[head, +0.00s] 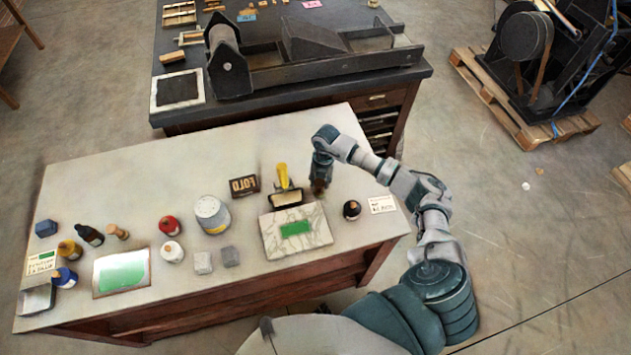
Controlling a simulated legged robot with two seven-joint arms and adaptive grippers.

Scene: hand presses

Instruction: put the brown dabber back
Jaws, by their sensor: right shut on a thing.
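My right gripper (320,180) points down over the right part of the pale table, just right of the yellow-handled roller (284,180). It is shut on a small brown thing (318,188), which I take to be the brown dabber. The fingers hide most of it, and I cannot tell whether it touches the table. A dark round dabber-like thing (351,209) stands to the right of the marble slab (270,242). A white card (381,204) lies to the right of that. My left gripper is not in view.
The slab bears a green ink patch. Left of it are two grey cubes, a white tin (212,214), several bottles and a green plate (121,272). The back right of the table (340,120) is clear.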

